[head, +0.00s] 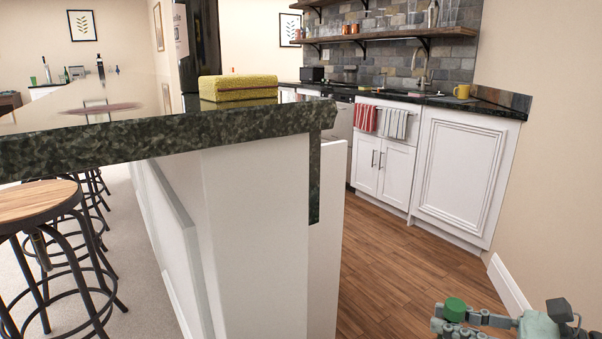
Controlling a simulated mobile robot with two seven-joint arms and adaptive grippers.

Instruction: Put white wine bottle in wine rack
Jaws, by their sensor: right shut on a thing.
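My right gripper (457,322) is at the bottom right, low over the wood floor. It is shut around a green, round-topped thing (455,308). Only the top of this thing shows, so I cannot tell for sure that it is the white wine bottle. I cannot make out a wine rack. My left gripper is out of view.
Stools (38,203) stand at the left. White cabinets (465,177) line the back right. The wood floor (410,268) between is clear.

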